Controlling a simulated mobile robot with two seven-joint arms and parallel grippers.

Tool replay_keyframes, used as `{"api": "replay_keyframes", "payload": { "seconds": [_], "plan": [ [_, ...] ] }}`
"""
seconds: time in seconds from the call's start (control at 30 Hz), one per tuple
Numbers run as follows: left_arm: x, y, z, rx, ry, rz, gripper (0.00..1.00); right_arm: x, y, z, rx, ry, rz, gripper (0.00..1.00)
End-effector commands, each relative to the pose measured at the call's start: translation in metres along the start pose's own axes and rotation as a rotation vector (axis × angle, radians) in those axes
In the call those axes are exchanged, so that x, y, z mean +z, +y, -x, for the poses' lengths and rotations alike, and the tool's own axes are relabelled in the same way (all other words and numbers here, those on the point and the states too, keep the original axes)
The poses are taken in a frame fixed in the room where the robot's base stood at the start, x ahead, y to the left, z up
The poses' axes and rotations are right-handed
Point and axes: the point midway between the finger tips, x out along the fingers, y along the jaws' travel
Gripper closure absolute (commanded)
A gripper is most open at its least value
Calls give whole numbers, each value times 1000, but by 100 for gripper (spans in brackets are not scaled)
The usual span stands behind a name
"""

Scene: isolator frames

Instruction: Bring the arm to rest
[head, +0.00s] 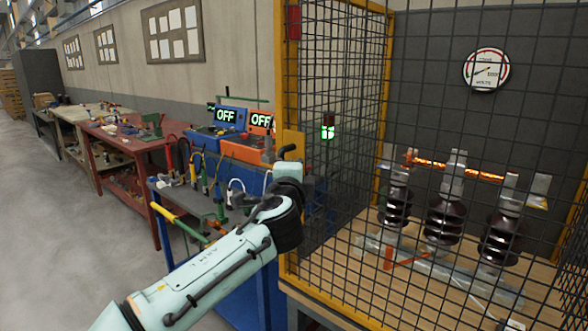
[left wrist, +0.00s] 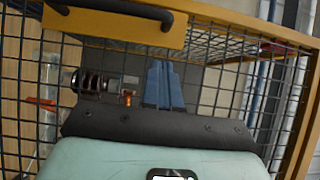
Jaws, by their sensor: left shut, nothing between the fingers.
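My left arm (head: 200,277) reaches up from the bottom of the head view. Its wrist (head: 285,215) is in front of the cage's yellow front post, at the left edge of the mesh. The fingers cannot be made out in the head view. In the left wrist view my left gripper (left wrist: 164,86) shows as two blue fingers close together, shut with nothing between them, in front of the mesh. My right gripper is not in view.
The mesh cage (head: 335,95) fills the right side. Inside stand three dark ribbed insulators (head: 443,215) with an orange bar across the tops. Blue and orange units reading OFF (head: 228,117) sit on a bench behind the arm. A red workbench (head: 125,150) stands farther left; the floor (head: 60,240) there is clear.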

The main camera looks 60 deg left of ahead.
Motion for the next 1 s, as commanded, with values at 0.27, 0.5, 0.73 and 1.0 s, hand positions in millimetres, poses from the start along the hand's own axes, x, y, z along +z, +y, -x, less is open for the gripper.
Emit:
{"api": "replay_keyframes", "payload": {
  "seconds": [0.27, 0.5, 0.73, 1.0],
  "plan": [
    [0, 0, 50, 0, 1, -2, 100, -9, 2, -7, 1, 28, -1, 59],
    [-1, 0, 61, 1, 1, -2, 100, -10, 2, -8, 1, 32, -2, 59],
    [-7, 6, 59, 14, 13, -3, 100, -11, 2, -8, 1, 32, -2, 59],
    [-100, 121, 37, 264, 203, 9, 100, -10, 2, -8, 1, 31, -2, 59]
  ]
}}
